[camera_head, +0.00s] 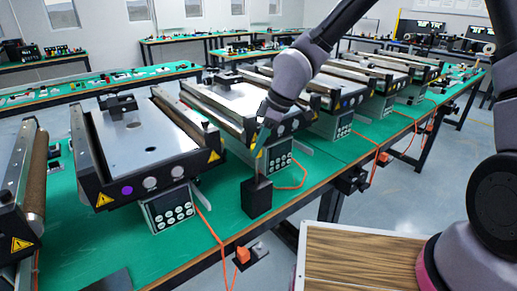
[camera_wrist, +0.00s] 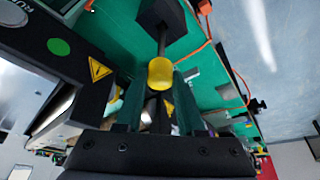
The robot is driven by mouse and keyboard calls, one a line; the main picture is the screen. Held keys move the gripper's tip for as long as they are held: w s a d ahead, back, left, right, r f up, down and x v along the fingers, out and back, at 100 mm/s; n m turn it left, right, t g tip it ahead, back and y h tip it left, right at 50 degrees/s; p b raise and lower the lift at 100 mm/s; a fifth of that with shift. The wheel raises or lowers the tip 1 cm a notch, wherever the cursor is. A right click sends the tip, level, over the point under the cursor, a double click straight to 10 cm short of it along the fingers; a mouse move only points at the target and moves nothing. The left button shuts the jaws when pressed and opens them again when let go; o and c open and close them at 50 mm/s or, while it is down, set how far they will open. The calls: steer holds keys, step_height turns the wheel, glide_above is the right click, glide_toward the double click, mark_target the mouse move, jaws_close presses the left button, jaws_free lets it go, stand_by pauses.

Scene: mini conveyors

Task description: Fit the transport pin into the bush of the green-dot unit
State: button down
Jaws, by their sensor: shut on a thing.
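The transport pin (camera_wrist: 160,75) shows in the wrist view as a yellow round head with a thin grey shaft. My gripper (camera_wrist: 158,95) is shut on it, with a finger on either side. The shaft points toward a black block (camera_head: 257,200) on the green table; I cannot tell how far the shaft sits in it. The green-dot unit (camera_wrist: 35,35) is at the upper left of the wrist view, with its green dot (camera_wrist: 59,47) beside a yellow warning triangle. In the head view, my gripper (camera_head: 264,140) is above the block, in front of this unit. I cannot make out its bush.
A purple-dot conveyor unit (camera_head: 127,190) stands to the left, with a keypad box (camera_head: 170,209) in front. More conveyors line the table to the right. Orange cables (camera_head: 213,235) run over the table's front edge. A wooden-topped surface (camera_head: 360,260) is at the lower right.

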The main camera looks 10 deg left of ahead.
steer(key=shift+r, duration=1.45)
